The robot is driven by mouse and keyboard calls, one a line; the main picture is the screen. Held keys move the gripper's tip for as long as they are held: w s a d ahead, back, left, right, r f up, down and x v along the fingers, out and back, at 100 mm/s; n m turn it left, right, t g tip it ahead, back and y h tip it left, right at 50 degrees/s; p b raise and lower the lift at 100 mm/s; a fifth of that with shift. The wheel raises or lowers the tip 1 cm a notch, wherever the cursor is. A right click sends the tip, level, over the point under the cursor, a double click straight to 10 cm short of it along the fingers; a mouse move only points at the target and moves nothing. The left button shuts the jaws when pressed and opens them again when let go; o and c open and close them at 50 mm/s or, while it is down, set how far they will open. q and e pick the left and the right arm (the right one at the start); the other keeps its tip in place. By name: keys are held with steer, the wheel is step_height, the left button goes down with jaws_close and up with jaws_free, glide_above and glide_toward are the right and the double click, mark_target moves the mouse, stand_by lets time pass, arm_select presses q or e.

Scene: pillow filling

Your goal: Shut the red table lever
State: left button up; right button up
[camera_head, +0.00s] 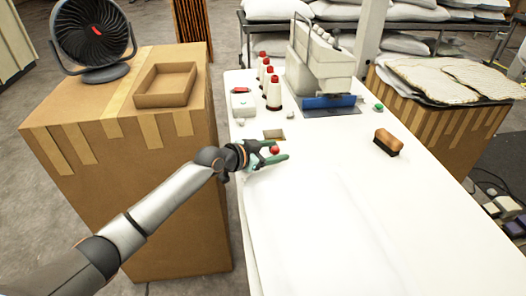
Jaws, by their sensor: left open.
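The lever's shaft is hidden by the gripper. My right gripper is not in view.
The white table (330,220) is clear in front. A cardboard box (170,130) with an open tray (166,85) and a black fan (92,35) is at left.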

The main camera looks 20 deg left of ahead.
arm_select(q)
steer(key=v, duration=1.2)
steer(key=shift+r, duration=0.1)
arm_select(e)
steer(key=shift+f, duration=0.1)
arm_select(q)
steer(key=shift+w, duration=0.1)
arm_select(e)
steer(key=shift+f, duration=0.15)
